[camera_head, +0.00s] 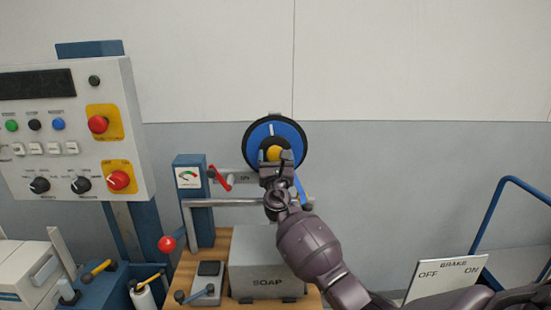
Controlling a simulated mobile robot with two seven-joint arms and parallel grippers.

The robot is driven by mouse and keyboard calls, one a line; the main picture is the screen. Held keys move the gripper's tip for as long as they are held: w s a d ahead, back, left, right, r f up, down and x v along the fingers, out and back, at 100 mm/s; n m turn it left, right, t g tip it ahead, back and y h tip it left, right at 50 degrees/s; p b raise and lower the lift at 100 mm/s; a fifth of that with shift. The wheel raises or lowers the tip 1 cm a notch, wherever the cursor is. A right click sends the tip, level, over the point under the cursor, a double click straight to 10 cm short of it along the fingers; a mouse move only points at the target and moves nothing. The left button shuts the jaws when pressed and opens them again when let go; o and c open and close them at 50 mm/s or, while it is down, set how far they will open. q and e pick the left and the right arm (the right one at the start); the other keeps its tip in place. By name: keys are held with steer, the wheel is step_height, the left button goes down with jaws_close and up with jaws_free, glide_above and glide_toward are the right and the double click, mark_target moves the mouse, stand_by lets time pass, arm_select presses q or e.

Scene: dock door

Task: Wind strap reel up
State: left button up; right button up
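The strap reel (257,137) is a round blue disc with a black rim, mounted in front of the wall at the centre. A short white mark shows near its top. A yellow knob (273,152) is on its face, just below the middle. My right gripper (277,158) is at the lower part of the reel, with its fingers at the yellow knob and partly covering it. I cannot tell whether the fingers press on the knob. A blue strip shows below the reel, right of the gripper. My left gripper is not in view.
A control panel (60,140) with red buttons stands at left. A gauge post (188,215) with a red lever (219,179) is left of the reel. A grey SOAP box (262,262) sits on a wooden top below. A BRAKE plate (446,276) and blue rail (487,215) are at right.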

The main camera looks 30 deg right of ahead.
steer(key=c, duration=1.2)
steer(key=shift+f+m+h+b, duration=0.1)
steer(key=shift+m+h+b, duration=0.35)
steer(key=shift+m, duration=0.25)
steer(key=shift+a+m+g+b, duration=0.1)
steer(key=shift+m+g+b, duration=0.35)
steer(key=shift+m, duration=0.35)
steer(key=shift+h, duration=0.35)
steer(key=o, duration=1.3)
steer(key=shift+s, duration=0.1)
steer(key=v, duration=1)
steer(key=shift+s+a+b, duration=0.25)
steer(key=shift+b, duration=0.05)
